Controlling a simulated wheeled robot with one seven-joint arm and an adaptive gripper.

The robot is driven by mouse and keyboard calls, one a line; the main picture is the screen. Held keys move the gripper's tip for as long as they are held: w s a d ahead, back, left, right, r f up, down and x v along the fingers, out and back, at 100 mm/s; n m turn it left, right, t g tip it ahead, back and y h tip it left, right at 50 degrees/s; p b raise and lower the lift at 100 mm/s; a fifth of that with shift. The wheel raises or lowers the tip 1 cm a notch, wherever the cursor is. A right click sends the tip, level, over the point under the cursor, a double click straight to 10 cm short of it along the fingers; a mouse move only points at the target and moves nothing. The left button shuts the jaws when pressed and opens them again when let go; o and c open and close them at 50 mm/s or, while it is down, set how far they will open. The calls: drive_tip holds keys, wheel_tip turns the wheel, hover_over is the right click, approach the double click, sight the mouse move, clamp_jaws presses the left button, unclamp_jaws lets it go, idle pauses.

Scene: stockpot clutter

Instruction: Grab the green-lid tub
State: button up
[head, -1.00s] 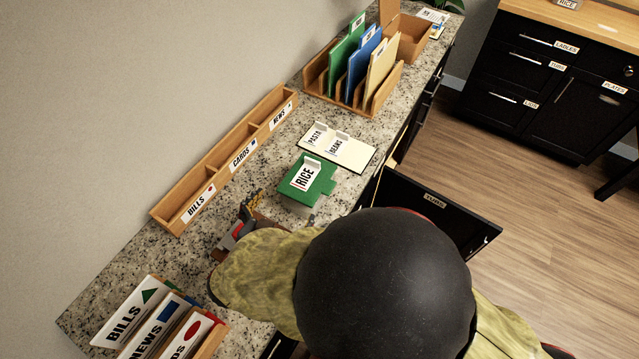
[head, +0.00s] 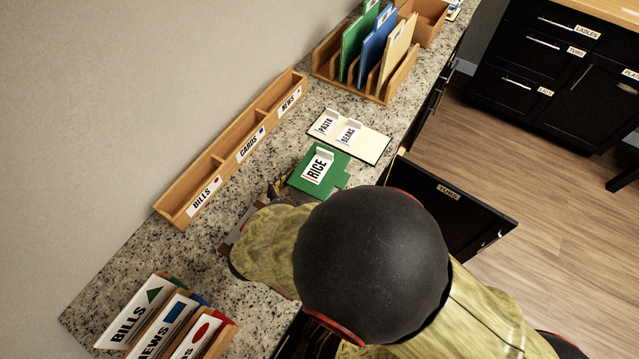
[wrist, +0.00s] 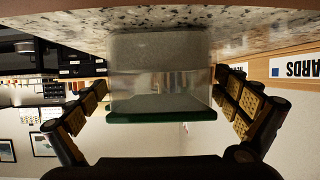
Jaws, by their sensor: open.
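The green-lid tub (head: 334,181) stands on the granite counter, with a RICE card on its lid. In the wrist view, which is upside down, the tub (wrist: 158,75) shows its clear body and its green lid edge. My gripper (wrist: 161,84) is open, with one padded finger on each side of the tub. Gaps show between the fingers and the tub's sides, and I cannot tell how deep it sits between them. In the head view my arm and its black round joint hide most of my gripper, and only a fingertip (head: 279,187) shows beside the lid.
A wooden letter tray (head: 228,155) runs along the wall. A file rack (head: 398,85) stands farther back.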

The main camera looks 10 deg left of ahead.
drive_tip(key=shift+x, duration=0.95)
drive_tip(key=c, duration=0.4)
drive_tip(key=c, duration=1.4)
